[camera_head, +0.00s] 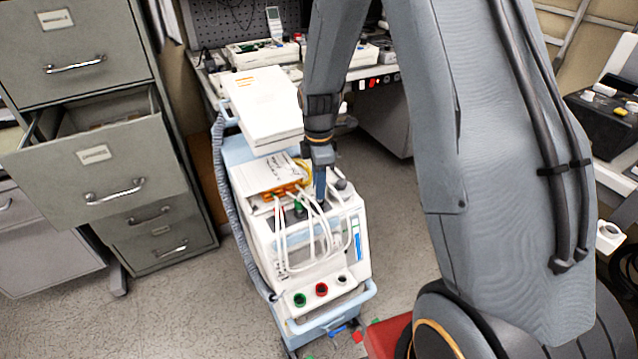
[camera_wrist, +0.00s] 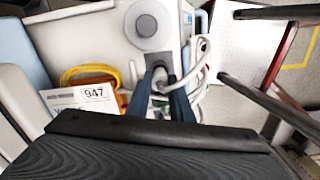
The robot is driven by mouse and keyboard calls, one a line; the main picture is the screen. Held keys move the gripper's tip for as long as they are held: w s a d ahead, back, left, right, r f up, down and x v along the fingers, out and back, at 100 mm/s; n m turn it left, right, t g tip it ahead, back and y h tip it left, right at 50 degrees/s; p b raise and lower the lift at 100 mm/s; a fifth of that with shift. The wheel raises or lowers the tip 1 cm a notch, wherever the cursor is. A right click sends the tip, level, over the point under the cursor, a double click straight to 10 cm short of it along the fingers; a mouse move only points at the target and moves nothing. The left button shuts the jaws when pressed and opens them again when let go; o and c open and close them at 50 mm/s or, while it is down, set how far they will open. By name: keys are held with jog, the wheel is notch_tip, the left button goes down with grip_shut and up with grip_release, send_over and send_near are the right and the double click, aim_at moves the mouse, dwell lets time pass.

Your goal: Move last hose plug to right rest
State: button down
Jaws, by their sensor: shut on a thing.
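My gripper (camera_head: 320,192) points down over the top of the white pump cart (camera_head: 345,265). In the wrist view, my gripper (camera_wrist: 161,92) has its dark blue fingers shut on a hose plug (camera_wrist: 160,78). A pale hose (camera_wrist: 200,62) curves from the plug to the right. The plug's tip and what lies under it are hidden, so I cannot tell whether it is seated or lifted. Several white hoses (camera_head: 284,240) hang over the cart's front from an orange connector row (camera_head: 285,190). I cannot make out the right rest with certainty.
A filing cabinet (camera_head: 95,130) with an open drawer is at left. Floor is clear between cabinet and cart.

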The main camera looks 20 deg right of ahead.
jog(key=shift+f+b, duration=0.4)
jog(key=shift+f, duration=0.7)
jog(key=c, duration=1.5)
grip_release()
jog(key=shift+r, duration=0.1)
jog(key=shift+r+b, duration=0.6)
jog(key=shift+r, duration=3.3)
jog(key=s+r+m, duration=0.1)
jog(key=s+m, duration=0.4)
jog(key=s, duration=0.1)
jog(key=s+r+m, duration=0.1)
jog(key=s+m, duration=0.5)
jog(key=s, duration=0.1)
jog(key=s+r+m, duration=0.1)
jog(key=s+m, duration=0.5)
jog(key=s, duration=0.1)
jog(key=shift+r+t, duration=0.3)
